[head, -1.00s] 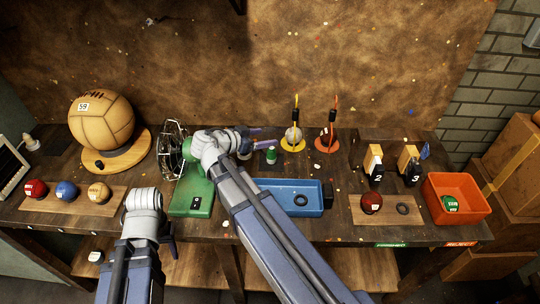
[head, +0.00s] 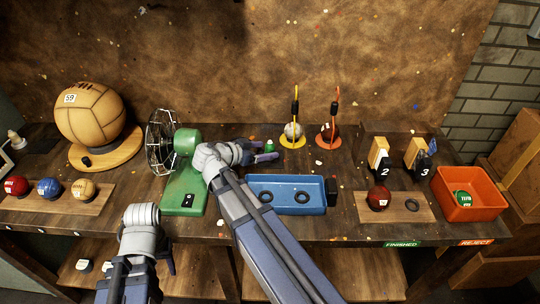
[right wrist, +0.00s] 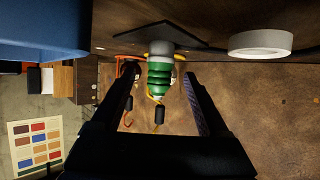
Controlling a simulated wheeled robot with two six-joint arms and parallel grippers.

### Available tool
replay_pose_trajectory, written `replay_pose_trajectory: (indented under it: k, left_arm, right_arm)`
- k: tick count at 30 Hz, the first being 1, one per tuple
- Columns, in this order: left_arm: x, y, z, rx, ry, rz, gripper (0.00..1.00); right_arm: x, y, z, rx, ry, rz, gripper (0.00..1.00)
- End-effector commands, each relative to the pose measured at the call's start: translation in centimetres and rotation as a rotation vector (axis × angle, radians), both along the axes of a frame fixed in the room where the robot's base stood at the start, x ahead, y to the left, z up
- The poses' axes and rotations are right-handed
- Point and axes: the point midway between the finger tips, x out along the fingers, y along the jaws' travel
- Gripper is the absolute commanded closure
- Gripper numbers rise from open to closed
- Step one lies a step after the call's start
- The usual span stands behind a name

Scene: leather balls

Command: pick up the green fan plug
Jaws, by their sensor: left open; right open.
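The green fan plug (head: 269,145) stands on the bench to the right of the green fan (head: 187,143). In the right wrist view the plug (right wrist: 159,80) is a ribbed green body with a grey end by a dark flat patch. My right gripper (head: 267,152) is open at the plug. In the right wrist view its two fingers lie on either side of the plug, with gaps visible; I cannot tell whether the plug is fully between the tips. My left gripper (head: 169,260) is open and empty in front of the bench, away from the plug.
A blue tray (head: 286,208) with dark rings lies in front of the plug, close to my right arm. Balls on yellow and orange stands (head: 327,145) are to its right. A white ring (right wrist: 260,43) shows beside the plug. An orange reject bin (head: 470,211) stands far right.

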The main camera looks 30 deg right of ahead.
Motion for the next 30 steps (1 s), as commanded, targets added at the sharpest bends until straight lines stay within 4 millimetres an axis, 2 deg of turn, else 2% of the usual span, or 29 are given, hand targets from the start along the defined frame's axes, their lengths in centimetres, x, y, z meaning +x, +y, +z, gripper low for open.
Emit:
replay_pose_trajectory:
  k: [12,23,30]
  left_arm:
    - [0.0,0.0,-2.5,0.0,0.0,0.0,0.5]
    - [0.0,0.0,-2.6,0.0,0.0,0.0,0.5]
    - [0.0,0.0,-2.6,0.0,0.0,0.0,0.5]
  right_arm:
    - [1.1,-4.8,-2.5,0.0,0.0,-0.003,0.22]
    - [1.3,-5.5,-2.6,0.0,0.001,0.0,0.22]
    - [1.3,-5.4,-2.6,0.0,0.001,0.0,0.48]
